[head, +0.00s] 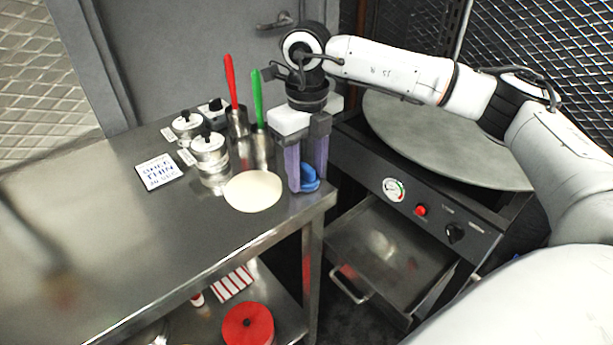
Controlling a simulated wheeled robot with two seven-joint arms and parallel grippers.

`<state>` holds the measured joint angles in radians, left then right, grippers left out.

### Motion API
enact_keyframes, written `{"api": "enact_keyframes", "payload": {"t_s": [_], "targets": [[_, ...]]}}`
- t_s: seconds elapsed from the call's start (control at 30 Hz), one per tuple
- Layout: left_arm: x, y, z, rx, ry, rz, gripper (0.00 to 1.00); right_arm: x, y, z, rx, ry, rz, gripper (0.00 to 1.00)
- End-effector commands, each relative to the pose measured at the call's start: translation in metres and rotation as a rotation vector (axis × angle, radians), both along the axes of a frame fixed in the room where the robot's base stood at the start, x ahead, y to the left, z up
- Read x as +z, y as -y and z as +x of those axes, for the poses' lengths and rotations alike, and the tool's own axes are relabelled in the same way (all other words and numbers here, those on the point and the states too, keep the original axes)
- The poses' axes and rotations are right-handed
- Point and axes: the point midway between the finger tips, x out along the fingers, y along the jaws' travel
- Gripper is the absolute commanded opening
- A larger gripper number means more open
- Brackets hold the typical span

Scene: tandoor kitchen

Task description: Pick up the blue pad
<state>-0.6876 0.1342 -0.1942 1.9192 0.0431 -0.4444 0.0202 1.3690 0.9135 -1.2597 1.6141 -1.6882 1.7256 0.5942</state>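The blue pad (310,179) is at the right end of the steel table (120,240), near its edge. My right gripper (308,182) points down over it, with its two fingers apart and the pad showing between and partly behind their tips. Part of the pad is hidden by the fingers. I cannot tell whether the fingers press on it. My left gripper is not in view.
A flat round of dough (253,191) lies just left of the gripper. Behind are steel containers with red (231,82) and green (257,98) handles, lidded pots (209,147) and a small sign (159,171). A round griddle (440,140) and open drawer (385,255) are right. The table's left is clear.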

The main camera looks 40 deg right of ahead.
Motion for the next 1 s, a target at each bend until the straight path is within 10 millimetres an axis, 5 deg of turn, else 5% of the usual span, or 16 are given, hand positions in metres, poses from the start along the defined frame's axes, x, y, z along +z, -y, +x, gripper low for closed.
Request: {"api": "enact_keyframes", "payload": {"t_s": [0.33,0.7,1.0], "targets": [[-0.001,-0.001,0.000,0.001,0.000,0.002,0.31,0.009,0.000,0.001,0.000,0.002,0.000,0.17],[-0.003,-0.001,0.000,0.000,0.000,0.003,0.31,0.079,0.000,0.001,0.000,0.004,0.001,0.17],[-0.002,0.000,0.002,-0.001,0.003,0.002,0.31,0.101,0.000,0.000,0.000,0.000,0.000,0.17]]}}
